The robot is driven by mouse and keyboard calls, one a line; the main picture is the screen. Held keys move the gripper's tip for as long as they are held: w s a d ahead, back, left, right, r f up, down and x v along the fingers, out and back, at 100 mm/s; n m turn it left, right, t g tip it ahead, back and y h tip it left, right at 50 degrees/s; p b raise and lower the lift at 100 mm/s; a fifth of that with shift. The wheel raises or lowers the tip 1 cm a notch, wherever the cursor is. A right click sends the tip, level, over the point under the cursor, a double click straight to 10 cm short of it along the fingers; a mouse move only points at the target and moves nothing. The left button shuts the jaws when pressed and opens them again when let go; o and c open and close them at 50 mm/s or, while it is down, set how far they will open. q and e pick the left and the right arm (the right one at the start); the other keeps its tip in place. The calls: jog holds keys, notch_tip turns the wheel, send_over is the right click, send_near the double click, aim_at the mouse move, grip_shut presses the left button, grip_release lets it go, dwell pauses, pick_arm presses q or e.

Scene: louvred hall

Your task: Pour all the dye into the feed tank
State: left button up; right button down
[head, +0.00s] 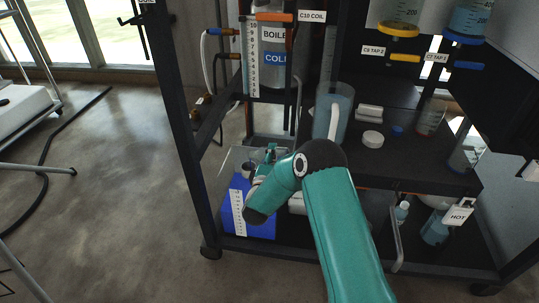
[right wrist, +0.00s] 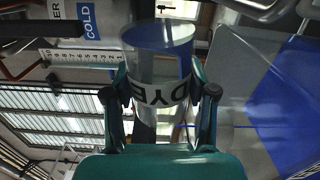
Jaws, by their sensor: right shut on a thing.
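My right gripper (head: 265,160) is shut on the clear dye cup (right wrist: 148,72), whose DYE label shows in the right wrist view between the fingers (right wrist: 160,95). In the head view my gripper and arm hide most of the cup. A clear tank with blue liquid (head: 238,188) and a white scale stands on the lower shelf, with my gripper over its rim. It also shows at the right of the wrist view (right wrist: 285,100). No feed tank name is legible on it. My left gripper is out of view.
A dark rack frames the shelves; its left post (head: 187,130) is close to my gripper. A COLD-labelled vessel (head: 268,75) hangs above. A clear jug (head: 333,110) and white lid (head: 372,139) stand on the middle shelf. Open floor lies left.

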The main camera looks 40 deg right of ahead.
dwell(0.5)
jog(key=m+b, duration=0.1)
jog(key=f+m+b, duration=0.1)
jog(key=b, duration=0.1)
jog(key=shift+s+d+f+m, duration=0.15)
jog(key=shift+f+m, duration=0.15)
jog(key=shift+m, duration=0.4)
jog(key=shift+r, duration=0.1)
jog(key=shift+m+b, duration=0.55)
jog(key=shift+m, duration=0.05)
jog(key=m+b, duration=0.2)
jog(key=m, duration=0.1)
jog(key=m+b, duration=0.1)
jog(key=shift+w+a+r, duration=0.1)
jog(key=shift+w+a, duration=0.2)
jog(key=shift+w, duration=0.05)
jog(key=shift+w+r+m, duration=0.1)
jog(key=shift+r+m, duration=0.05)
jog(key=shift+m, duration=0.55)
jog(key=shift+r, duration=0.15)
